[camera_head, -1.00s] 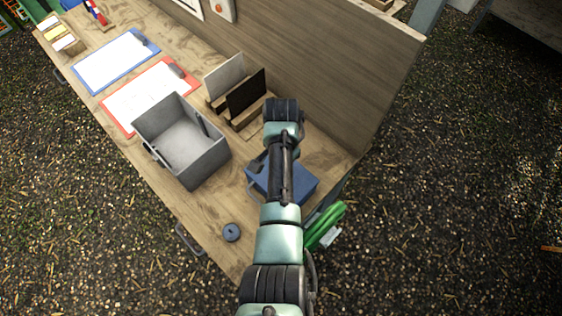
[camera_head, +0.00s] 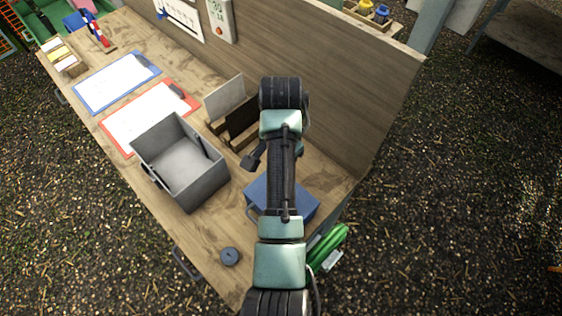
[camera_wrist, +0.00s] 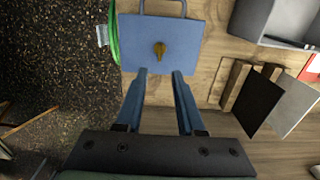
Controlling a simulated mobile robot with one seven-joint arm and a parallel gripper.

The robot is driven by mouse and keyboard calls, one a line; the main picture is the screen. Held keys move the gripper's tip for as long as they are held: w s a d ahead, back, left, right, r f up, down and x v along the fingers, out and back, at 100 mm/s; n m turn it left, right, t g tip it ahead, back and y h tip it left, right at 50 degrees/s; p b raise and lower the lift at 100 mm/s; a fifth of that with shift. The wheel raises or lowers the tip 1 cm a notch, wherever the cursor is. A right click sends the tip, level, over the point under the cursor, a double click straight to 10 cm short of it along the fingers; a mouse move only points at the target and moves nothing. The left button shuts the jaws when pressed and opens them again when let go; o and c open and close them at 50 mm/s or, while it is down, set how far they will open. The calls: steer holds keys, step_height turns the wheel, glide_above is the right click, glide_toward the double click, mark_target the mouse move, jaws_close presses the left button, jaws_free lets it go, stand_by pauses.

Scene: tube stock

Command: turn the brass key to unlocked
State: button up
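The brass key (camera_wrist: 159,50) sticks up from the top of a blue box (camera_wrist: 188,38) in the wrist view. The blue box (camera_head: 300,208) also shows in the head view, partly hidden by my arm; the key cannot be made out there. My gripper (camera_wrist: 160,73) is open, its two blue fingers apart, with nothing between them. In the picture, the fingertips lie just below the key, over the near edge of the box. The gap to the key is hard to judge.
A grey open bin (camera_head: 205,178) stands left of the box. Dark and white upright panels (camera_head: 224,98) stand behind it, near the wooden back wall (camera_head: 345,100). A round dark disc (camera_head: 230,257) lies near the front edge. A green coil (camera_head: 330,247) hangs by the right end.

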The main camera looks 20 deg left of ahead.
steer(key=shift+r, duration=1.55)
